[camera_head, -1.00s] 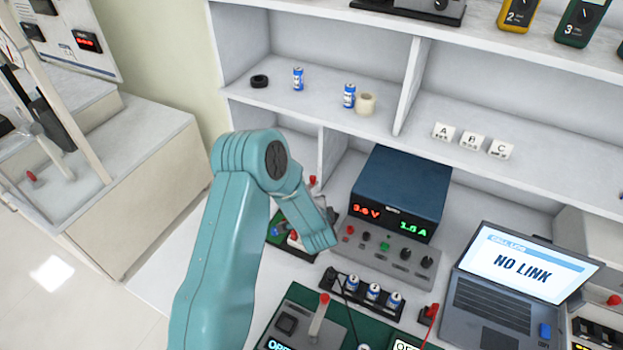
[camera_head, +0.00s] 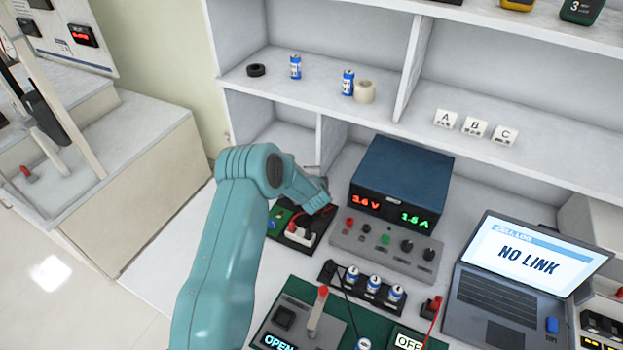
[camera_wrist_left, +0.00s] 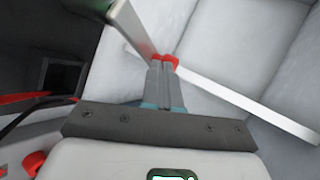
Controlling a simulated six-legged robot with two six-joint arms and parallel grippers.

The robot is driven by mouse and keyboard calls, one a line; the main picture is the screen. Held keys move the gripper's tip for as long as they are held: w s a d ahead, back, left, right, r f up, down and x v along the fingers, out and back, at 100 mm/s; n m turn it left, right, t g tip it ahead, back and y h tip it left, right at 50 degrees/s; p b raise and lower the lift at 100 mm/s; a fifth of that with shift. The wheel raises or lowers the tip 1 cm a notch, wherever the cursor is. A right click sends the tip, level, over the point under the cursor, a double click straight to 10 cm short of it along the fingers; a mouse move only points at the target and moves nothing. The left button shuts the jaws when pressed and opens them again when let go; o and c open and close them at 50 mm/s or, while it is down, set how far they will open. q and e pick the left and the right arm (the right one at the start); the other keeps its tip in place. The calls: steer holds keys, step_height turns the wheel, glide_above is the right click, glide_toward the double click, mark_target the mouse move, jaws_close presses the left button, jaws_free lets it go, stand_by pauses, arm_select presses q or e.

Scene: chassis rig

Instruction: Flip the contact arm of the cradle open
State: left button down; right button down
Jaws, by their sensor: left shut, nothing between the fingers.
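My left gripper (camera_wrist_left: 163,64) is shut and empty in the left wrist view. Its two grey fingers lie together, with red at the tips, and point toward the pale shelf walls. In the head view my left wrist is over the back of a small dark base (camera_head: 296,239), left of the power supply. This base carries red and white parts and a green board; I cannot tell whether it is the cradle. A contact arm cannot be made out clearly, and my wrist hides part of the base. The fingertips are hidden in the head view. My right gripper is out of view.
The blue power supply (camera_head: 401,183) and grey control panel (camera_head: 386,249) stand to the right. A battery holder (camera_head: 362,288) and a green board with a red-tipped lever (camera_head: 318,310) are in front. A laptop (camera_head: 515,285) stands at right; shelves (camera_head: 300,90) rise behind.

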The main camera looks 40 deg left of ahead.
arm_select(q)
steer(key=shift+s+d+r, duration=0.15)
steer(key=shift+d, duration=0.1)
stand_by(1.1)
steer(key=shift+s, duration=0.1)
